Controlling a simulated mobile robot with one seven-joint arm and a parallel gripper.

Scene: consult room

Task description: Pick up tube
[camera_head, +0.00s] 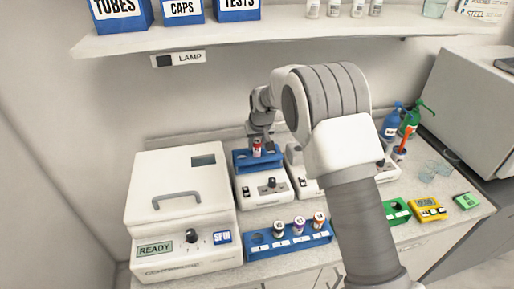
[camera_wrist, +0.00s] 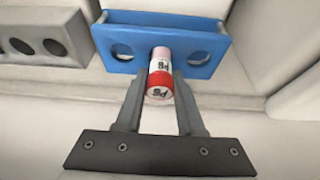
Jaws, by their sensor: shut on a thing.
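The tube (camera_wrist: 160,80) has a red cap and a white label with dark lettering. In the wrist view it sits between the two fingers of my gripper (camera_wrist: 160,92), which is shut on it.
A white centrifuge (camera_head: 178,190) stands on the left. A front blue rack (camera_head: 262,250) holds several capped tubes. A shelf (camera_head: 300,30) with blue boxes hangs above. Blue and green bottles (camera_head: 391,122), a yellow device (camera_head: 428,209) and glassware are at the right.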

